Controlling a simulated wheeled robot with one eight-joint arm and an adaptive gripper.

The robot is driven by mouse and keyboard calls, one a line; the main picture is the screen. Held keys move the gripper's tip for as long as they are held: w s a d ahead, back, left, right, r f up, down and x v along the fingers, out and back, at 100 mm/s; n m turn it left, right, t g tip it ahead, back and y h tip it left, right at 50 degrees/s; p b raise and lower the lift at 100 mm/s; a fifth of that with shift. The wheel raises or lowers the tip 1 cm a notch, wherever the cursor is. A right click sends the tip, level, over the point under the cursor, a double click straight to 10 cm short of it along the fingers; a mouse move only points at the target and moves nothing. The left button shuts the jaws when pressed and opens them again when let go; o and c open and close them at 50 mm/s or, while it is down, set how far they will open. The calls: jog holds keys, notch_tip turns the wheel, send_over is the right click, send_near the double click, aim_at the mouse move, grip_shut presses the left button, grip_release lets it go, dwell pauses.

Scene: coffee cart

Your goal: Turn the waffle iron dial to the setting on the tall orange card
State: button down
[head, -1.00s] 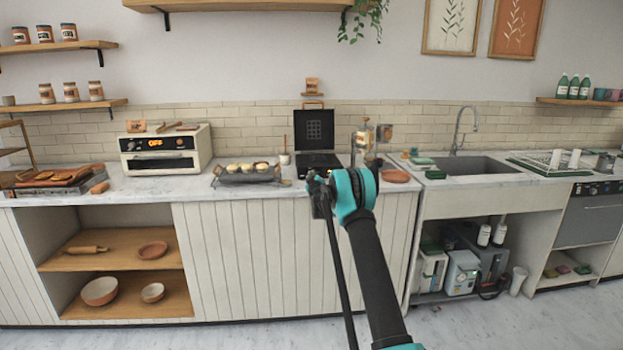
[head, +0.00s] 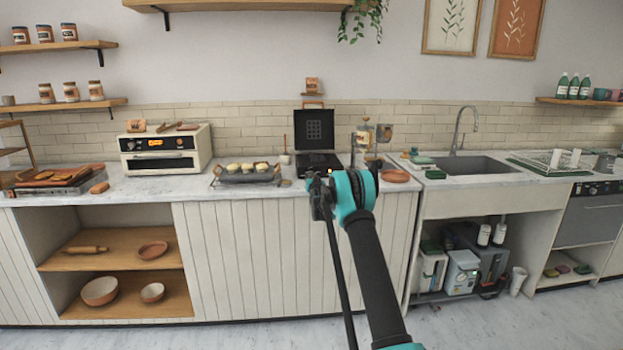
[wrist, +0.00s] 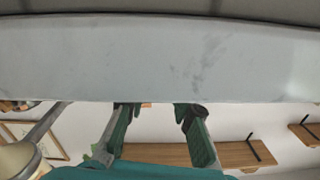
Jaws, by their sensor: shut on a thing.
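The black waffle iron (head: 316,130) stands on the counter in the head view with its lid raised. A small orange card (head: 312,85) stands on a little ledge above it; its writing is too small to read. My gripper (head: 320,180) is at the waffle iron's front edge, and my arm hides that part. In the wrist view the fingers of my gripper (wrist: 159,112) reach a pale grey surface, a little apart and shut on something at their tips. That place fits the dial, but the dial itself and its setting are hidden.
The cream oven (head: 165,148) is further left. A glass and metal pot (head: 383,133) and a terracotta plate (head: 396,176) are close to its right, then the sink (head: 470,165).

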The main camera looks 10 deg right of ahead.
jog(key=m, duration=0.3)
jog(key=shift+f+m, duration=0.1)
jog(key=shift+m, duration=2.3)
jog(key=c, duration=1.3)
grip_release()
notch_tip(320, 180, up, 10)
jog(key=shift+r, duration=0.1)
